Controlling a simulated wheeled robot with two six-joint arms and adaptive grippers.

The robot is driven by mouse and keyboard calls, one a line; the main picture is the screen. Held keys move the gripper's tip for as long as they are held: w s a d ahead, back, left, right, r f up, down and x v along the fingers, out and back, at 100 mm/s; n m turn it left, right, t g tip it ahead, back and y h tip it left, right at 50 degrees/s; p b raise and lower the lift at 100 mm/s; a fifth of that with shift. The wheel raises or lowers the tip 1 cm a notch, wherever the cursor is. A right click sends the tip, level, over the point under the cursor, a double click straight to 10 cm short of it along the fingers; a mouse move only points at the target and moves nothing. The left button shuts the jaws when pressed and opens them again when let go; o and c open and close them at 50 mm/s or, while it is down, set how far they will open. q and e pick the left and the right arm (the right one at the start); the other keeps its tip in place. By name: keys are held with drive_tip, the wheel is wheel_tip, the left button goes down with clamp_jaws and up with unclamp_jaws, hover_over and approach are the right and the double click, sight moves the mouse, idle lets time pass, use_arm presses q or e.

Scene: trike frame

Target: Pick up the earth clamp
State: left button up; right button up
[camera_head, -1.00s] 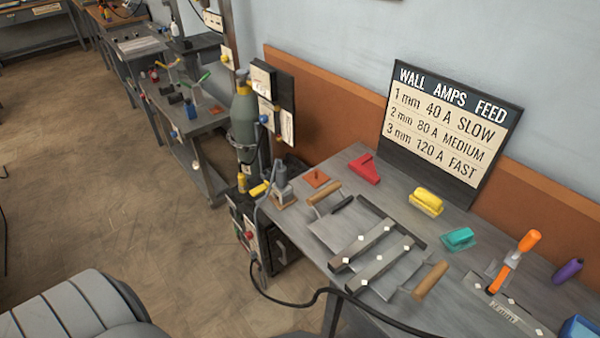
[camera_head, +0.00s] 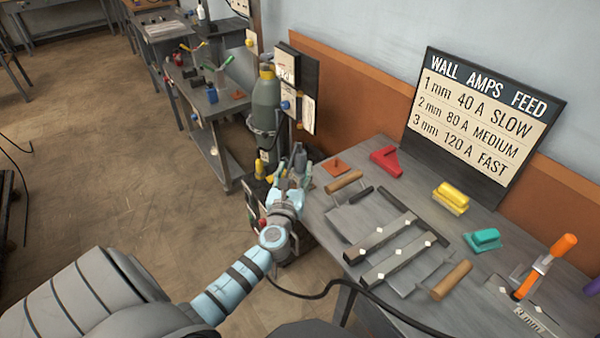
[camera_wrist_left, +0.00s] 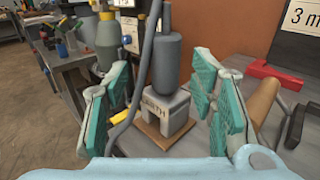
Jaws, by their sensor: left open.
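The earth clamp (camera_wrist_left: 166,62) shows in the left wrist view as a dark grey cylindrical body with a grey cable beside it. It stands upright at a pale block (camera_wrist_left: 168,112) lettered "EARTH" on a brown square plate (camera_wrist_left: 160,134). My left gripper (camera_wrist_left: 160,88) is open, with one teal-padded finger on each side of the clamp and visible gaps between. In the head view my left gripper (camera_head: 292,168) is at the table's left end and largely hides the clamp. My right gripper is not in view.
A gas cylinder (camera_head: 266,100) stands behind the gripper. A black cable (camera_head: 315,294) hangs across the table's front.

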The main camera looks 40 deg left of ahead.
sight(299, 160)
use_arm(q)
drive_tip(key=w, duration=0.1)
drive_tip(key=w+a+r, duration=0.1)
drive_tip(key=w, duration=0.2)
drive_tip(key=shift+a+r, duration=0.15)
drive_tip(key=shift+a, duration=0.1)
drive_tip(key=shift+w+a, duration=0.2)
drive_tip(key=shift+w, duration=0.3)
drive_tip(key=shift+s, duration=0.1)
clamp_jaws()
wheel_tip(299, 160, up, 20)
drive_tip(key=p, duration=1.2)
